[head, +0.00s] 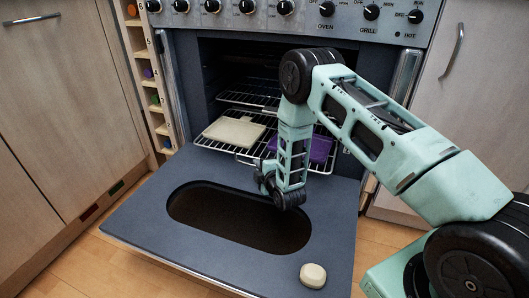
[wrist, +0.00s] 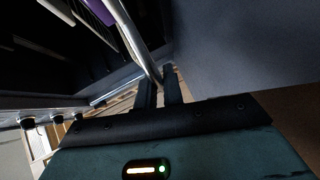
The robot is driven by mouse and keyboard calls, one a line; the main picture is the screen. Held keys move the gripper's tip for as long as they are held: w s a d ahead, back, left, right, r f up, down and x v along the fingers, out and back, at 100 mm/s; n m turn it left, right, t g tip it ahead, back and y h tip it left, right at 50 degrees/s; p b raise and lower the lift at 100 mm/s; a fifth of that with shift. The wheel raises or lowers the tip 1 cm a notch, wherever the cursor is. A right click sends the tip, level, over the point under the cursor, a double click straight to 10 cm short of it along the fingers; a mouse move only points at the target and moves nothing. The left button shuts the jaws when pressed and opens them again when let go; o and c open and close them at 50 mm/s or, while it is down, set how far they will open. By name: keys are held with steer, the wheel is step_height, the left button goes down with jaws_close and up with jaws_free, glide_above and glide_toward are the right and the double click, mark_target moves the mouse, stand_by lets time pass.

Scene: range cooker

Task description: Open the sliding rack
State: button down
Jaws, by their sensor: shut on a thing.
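The oven's lower wire rack (head: 210,146) sticks out a little past the oven opening, above the lowered door. It carries a cream board-like item (head: 234,132) on the left and a purple item (head: 320,149) on the right, partly behind my arm. My gripper (head: 262,174) is at the rack's front edge, low over the door. In the wrist view, the two dark fingers (wrist: 160,88) are shut on the rack's metal front bar (wrist: 134,36). The exact contact is small and dark.
An upper wire rack (head: 248,99) sits inside the oven. The oven door (head: 150,226) lies folded down with a dark oval window (head: 235,218). Cabinets flank the oven; a narrow bottle shelf (head: 150,85) stands left.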

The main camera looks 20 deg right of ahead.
steer(key=s+a+p, duration=0.2)
steer(key=s+a, duration=0.3)
steer(key=shift+s+a, duration=0.1)
steer(key=shift+s, duration=0.1)
steer(key=c, duration=1.5)
jaws_free()
steer(key=shift+p+v, duration=3.1)
steer(key=shift+v, duration=5.55)
steer(key=shift+w, duration=0.1)
